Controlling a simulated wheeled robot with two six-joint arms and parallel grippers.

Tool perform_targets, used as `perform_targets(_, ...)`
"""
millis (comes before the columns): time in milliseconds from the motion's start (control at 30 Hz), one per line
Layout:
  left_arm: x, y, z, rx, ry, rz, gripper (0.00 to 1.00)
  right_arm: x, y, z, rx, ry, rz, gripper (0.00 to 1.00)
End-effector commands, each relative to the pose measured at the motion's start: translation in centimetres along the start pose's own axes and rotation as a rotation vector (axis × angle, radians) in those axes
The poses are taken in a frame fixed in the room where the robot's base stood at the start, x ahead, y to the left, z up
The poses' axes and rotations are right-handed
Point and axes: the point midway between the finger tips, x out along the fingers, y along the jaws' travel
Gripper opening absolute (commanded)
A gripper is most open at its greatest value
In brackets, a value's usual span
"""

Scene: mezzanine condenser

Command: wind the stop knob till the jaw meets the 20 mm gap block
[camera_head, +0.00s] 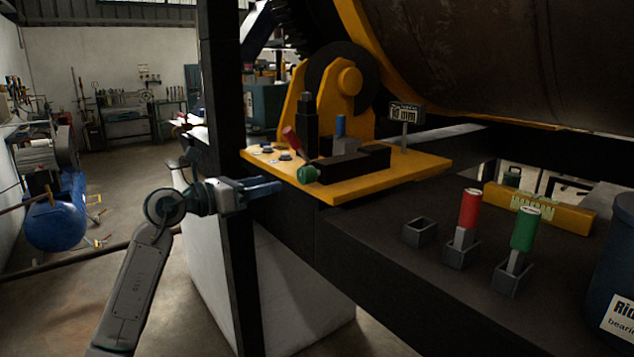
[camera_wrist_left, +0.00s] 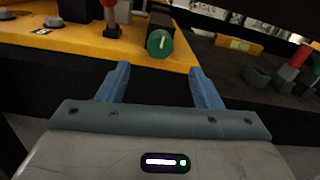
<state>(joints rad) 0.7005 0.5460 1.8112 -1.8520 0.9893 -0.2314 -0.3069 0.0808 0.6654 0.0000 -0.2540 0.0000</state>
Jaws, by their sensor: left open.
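The green stop knob (camera_head: 307,174) sits at the front edge of the yellow plate (camera_head: 390,176), at the end of a black slide (camera_head: 352,165). It also shows in the left wrist view (camera_wrist_left: 159,42), with a pale mark on its face. My left gripper (camera_head: 278,187) is open, left of the knob and apart from it; in the wrist view the knob lies beyond the gap between its blue fingers. A blue-topped block (camera_head: 340,127) stands behind the slide. Red (camera_head: 469,208) and green (camera_head: 525,228) handled blocks stand in holders. The jaw contact is not clear. My right gripper is out of view.
A small sign (camera_head: 405,113) ending in "mm" stands on the plate; its number is hard to read. A red-handled lever (camera_head: 291,137) rises near the knob. An empty holder (camera_head: 420,231), a yellow level (camera_head: 540,208) and a dark blue tub (camera_head: 612,270) are on the dark bench.

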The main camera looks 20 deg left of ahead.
Motion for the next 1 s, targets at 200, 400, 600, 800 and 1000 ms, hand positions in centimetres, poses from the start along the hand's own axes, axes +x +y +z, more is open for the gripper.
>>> perform_targets(200,0.9,0.1,0.3,0.038,-0.004,0.001,0.59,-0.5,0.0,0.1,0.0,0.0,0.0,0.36)
perform_targets(400,4.1,0.0,0.5,0.034,-0.005,0.0,0.59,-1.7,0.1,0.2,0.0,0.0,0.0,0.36)
perform_targets(600,7.7,0.0,0.5,0.034,-0.003,0.001,0.59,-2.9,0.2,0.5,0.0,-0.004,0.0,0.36)
perform_targets(800,10.1,0.1,0.2,0.036,-0.002,0.002,0.59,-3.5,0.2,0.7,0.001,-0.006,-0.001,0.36)
perform_targets(1000,10.7,0.1,0.1,0.037,-0.001,0.003,0.59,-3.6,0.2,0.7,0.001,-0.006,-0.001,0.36)
